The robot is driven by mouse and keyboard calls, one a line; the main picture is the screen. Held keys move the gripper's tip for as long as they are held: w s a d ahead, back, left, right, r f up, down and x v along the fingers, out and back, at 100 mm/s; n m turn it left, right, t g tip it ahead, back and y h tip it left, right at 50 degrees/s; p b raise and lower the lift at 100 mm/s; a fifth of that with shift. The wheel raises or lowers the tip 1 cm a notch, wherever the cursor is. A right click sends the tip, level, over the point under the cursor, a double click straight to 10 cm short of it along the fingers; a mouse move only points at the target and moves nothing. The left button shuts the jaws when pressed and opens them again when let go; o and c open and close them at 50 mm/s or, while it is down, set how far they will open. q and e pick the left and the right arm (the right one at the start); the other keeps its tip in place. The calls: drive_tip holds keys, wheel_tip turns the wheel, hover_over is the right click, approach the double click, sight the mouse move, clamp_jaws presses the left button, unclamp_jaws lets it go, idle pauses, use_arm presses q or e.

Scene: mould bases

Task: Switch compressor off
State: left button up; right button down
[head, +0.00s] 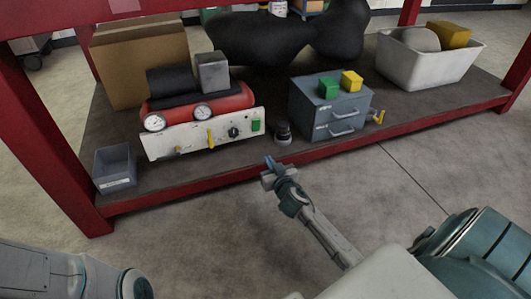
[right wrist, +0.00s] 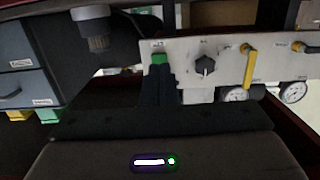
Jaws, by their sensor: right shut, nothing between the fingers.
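The compressor is a red tank (head: 200,107) with a pale front panel (head: 165,143) on the low shelf. The panel carries a green switch (head: 256,126) at its right end, a black knob (head: 233,132), a yellow lever (head: 211,138) and two gauges. My right gripper (head: 270,163) is shut and empty, in front of the panel's right end. In the right wrist view, which is upside down, its closed fingers (right wrist: 160,78) point at the green switch (right wrist: 159,58) and partly cover it. I cannot tell whether they touch. My left gripper is out of view.
A blue-grey drawer cabinet (head: 315,122) with green and yellow blocks stands right of the compressor. A small dark round item (head: 283,133) sits between them. A grey bin (head: 115,167) is at left. The red shelf edge (head: 345,150) runs in front; the floor before it is clear.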

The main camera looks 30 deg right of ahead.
drive_tip(key=shift+s+a+f, duration=0.15)
drive_tip(key=shift+s+a, duration=0.05)
drive_tip(key=shift+s, duration=0.75)
